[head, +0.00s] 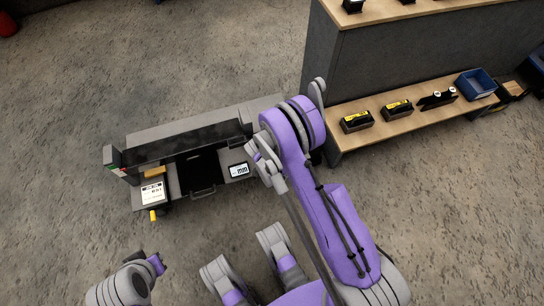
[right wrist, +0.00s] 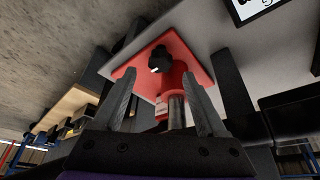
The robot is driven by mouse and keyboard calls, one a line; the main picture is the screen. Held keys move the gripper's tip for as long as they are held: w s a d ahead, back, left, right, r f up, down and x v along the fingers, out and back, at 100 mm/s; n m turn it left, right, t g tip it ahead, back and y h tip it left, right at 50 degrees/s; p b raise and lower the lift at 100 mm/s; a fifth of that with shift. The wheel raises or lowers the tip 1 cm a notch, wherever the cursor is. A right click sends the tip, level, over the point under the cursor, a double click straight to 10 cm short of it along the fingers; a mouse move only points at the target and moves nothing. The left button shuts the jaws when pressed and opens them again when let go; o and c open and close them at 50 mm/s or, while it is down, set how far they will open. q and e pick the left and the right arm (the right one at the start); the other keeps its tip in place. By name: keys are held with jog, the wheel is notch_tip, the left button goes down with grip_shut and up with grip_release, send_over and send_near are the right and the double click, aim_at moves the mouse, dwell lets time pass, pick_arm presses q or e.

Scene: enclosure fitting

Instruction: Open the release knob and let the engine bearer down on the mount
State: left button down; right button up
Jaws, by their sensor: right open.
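In the right wrist view, a black release knob (right wrist: 160,59) sits on a red fitting (right wrist: 176,77) with a red square plate (right wrist: 198,48) behind it. A bright metal post (right wrist: 177,112) runs out of the red fitting. My right gripper (right wrist: 158,74) is open, with one finger on each side of the fitting and knob; I cannot tell whether either finger touches. In the head view my right arm hides this spot at the machine's right end. I cannot tell the engine bearer and the mount apart. My left gripper is not clearly visible.
The long grey machine (head: 188,128) stands on the concrete floor, with a lit panel (head: 153,194) and a yellow part (head: 152,215) at its left end and a small screen (head: 238,170). A wooden shelf (head: 362,138) behind holds black-and-yellow items and a blue bin (head: 476,84).

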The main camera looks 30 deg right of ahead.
jog(key=shift+b+x, duration=0.4)
jog(key=shift+x, duration=1.6)
grip_shut()
